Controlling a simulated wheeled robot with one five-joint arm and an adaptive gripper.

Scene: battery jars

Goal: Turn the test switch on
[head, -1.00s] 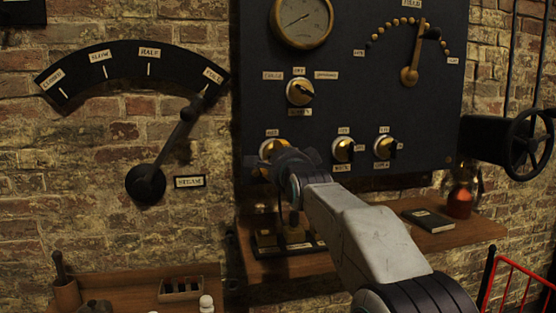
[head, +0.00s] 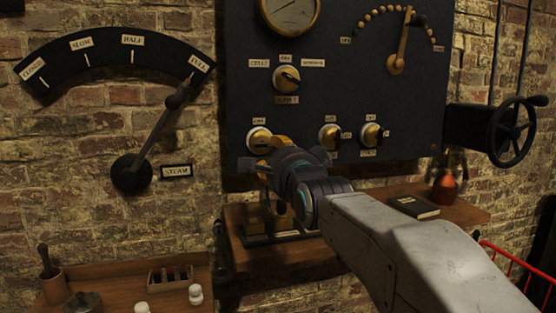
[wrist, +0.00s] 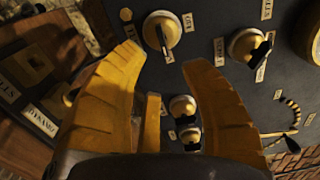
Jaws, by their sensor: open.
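Several rotary knobs with dark handles sit on the black panel (head: 340,100). In the head view one is at lower left (head: 259,139), two at lower right (head: 330,136) (head: 371,134), and one higher up (head: 287,79). Their small labels are too blurred for me to tell surely which is the test switch. My gripper (head: 264,164) is just below the lower-left knob. In the wrist view my gripper (wrist: 162,58) is open, its yellow fingers apart and empty. A knob (wrist: 162,32) lies just beyond the fingertips; contact does not show.
A wooden shelf (head: 455,211) under the panel holds a book (head: 414,207) and a copper-coloured jar (head: 445,186). A handwheel (head: 512,132) stands out at right. A steam lever (head: 160,140) is on the wall at left. A red rack (head: 515,265) is at lower right.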

